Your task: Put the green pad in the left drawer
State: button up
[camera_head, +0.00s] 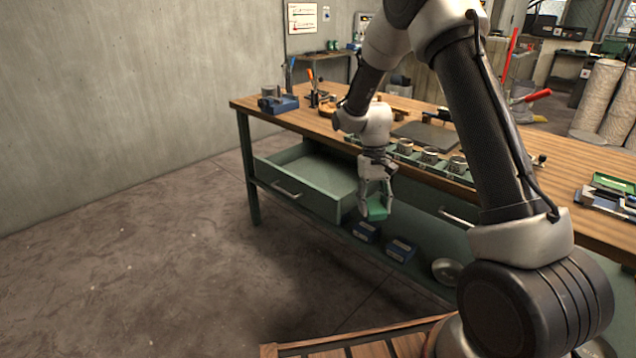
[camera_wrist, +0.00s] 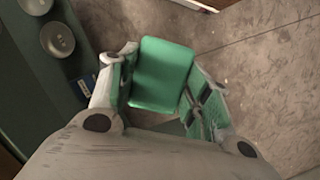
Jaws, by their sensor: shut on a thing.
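The green pad (camera_head: 377,211) is held between the fingers of my gripper (camera_head: 375,197), which is shut on it. In the wrist view the pad (camera_wrist: 162,76) is a rounded green block between the two fingers of my gripper (camera_wrist: 158,88). The left drawer (camera_head: 307,181) is pulled open from the workbench on its left side and its visible inside looks empty. My gripper hangs just right of the drawer, in front of the bench and outside the drawer.
The wooden bench top (camera_head: 580,156) holds a blue vise (camera_head: 279,103), several metal cans (camera_head: 430,155) and a dark mat (camera_head: 425,135). Blue boxes (camera_head: 400,249) and a metal bowl (camera_head: 447,271) sit on the lower shelf. The floor left of the bench is clear.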

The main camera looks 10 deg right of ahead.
aim_at(370, 211)
jog(key=s+a+r+m, duration=0.1)
jog(key=a+r+m, duration=0.1)
jog(key=shift+s+r, duration=0.35)
jog(key=shift+s, duration=0.05)
jog(key=shift+s+a+r+m+t+y, duration=0.25)
jog(key=shift+m+t, duration=0.65)
jog(key=shift+m, duration=3.55)
jog(key=shift+a+f+m+t+y, duration=0.1)
jog(key=shift+a+m+t+y, duration=0.6)
jog(key=shift+m, duration=3.8)
jog(key=shift+s+a+r+m+t+h, duration=0.15)
jog(key=shift+m+t, duration=0.95)
jog(key=shift+m, duration=3.35)
